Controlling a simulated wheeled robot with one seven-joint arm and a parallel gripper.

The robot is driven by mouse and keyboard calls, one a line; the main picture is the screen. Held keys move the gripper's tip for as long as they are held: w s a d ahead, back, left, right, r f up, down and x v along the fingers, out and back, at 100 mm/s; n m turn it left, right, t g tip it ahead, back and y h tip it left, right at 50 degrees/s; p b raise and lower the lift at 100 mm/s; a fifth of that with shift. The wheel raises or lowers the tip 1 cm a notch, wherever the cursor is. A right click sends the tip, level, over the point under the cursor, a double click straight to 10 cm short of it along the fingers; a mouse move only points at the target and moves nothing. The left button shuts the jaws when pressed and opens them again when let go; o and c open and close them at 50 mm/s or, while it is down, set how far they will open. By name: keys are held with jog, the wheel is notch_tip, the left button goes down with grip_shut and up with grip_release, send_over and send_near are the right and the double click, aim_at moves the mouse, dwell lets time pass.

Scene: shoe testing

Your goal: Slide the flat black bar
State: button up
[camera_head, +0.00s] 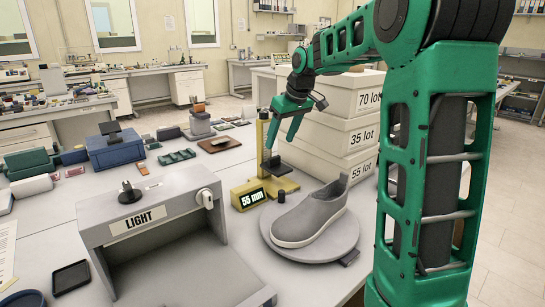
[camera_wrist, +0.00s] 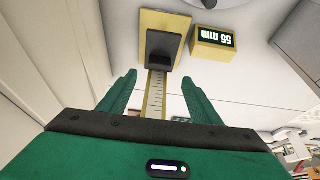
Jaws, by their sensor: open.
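A yellow measuring stand (camera_head: 263,128) with an upright ruler stands on the table and carries a flat black bar (camera_head: 276,165) low down, just above its yellow base. In the wrist view the black bar (camera_wrist: 164,52) lies ahead of the fingertips, over the base (camera_wrist: 163,22), and the ruler (camera_wrist: 154,95) runs between the fingers. My gripper (camera_head: 280,138) is open beside the upper part of the stand, fingers pointing down. Its green fingers also show in the wrist view (camera_wrist: 163,84), apart from the bar, with nothing held.
A yellow display (camera_head: 248,196) reads 55 mm beside the stand. A grey shoe (camera_head: 312,215) rests on a round turntable (camera_head: 333,246) in front. Stacked white boxes (camera_head: 335,137) stand close on the right. A grey light booth (camera_head: 170,255) stands at the left.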

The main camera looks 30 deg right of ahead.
aim_at(275, 157)
jog(key=x, duration=0.8)
jog(key=shift+s+f, duration=0.1)
jog(key=shift+f, duration=0.05)
jog(key=shift+c, duration=0.6)
